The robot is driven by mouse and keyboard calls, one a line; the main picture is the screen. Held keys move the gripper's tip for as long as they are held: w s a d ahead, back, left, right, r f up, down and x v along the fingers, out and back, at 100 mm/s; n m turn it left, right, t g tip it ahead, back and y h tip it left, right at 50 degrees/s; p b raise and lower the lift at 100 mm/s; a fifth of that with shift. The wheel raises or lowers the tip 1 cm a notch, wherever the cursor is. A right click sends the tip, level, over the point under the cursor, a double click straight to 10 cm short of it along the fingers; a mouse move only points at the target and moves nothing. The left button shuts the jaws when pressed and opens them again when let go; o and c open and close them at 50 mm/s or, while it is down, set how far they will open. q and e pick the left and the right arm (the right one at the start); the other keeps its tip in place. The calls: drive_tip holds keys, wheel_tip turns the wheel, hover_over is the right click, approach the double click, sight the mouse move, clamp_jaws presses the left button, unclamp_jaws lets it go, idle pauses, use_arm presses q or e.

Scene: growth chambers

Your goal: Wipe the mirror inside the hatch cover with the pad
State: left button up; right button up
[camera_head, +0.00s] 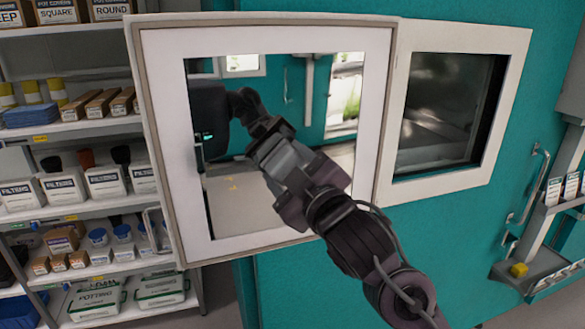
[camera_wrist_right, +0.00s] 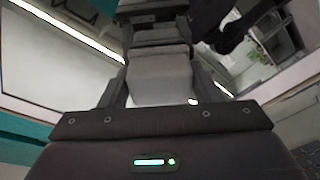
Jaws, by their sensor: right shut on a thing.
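The hatch cover (camera_head: 262,20) stands open, with a white frame around the mirror (camera_head: 240,205) on its inner face. My right arm comes in from the lower right, and my right gripper (camera_head: 293,172) is in front of the mirror's middle. In the right wrist view it is shut on the pad (camera_wrist_right: 160,82), a grey block between its fingers. The pad's far end is at or very near the mirror; I cannot tell if it touches. Reflections of my arm and gripper continue beyond it in the glass. My left gripper is not in view.
Right of the cover is the white-framed hatch opening (camera_head: 455,110) in a teal wall (camera_head: 340,285). A shelf rack (camera_head: 70,130) with boxes and cups stands close on the left. A door handle (camera_head: 528,190) and wall holder (camera_head: 540,275) are at the right.

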drive_tip(key=r+v, duration=0.1)
drive_tip(key=v, duration=0.8)
drive_tip(key=shift+s+a, duration=0.25)
drive_tip(key=shift+a, duration=0.1)
idle(0.3)
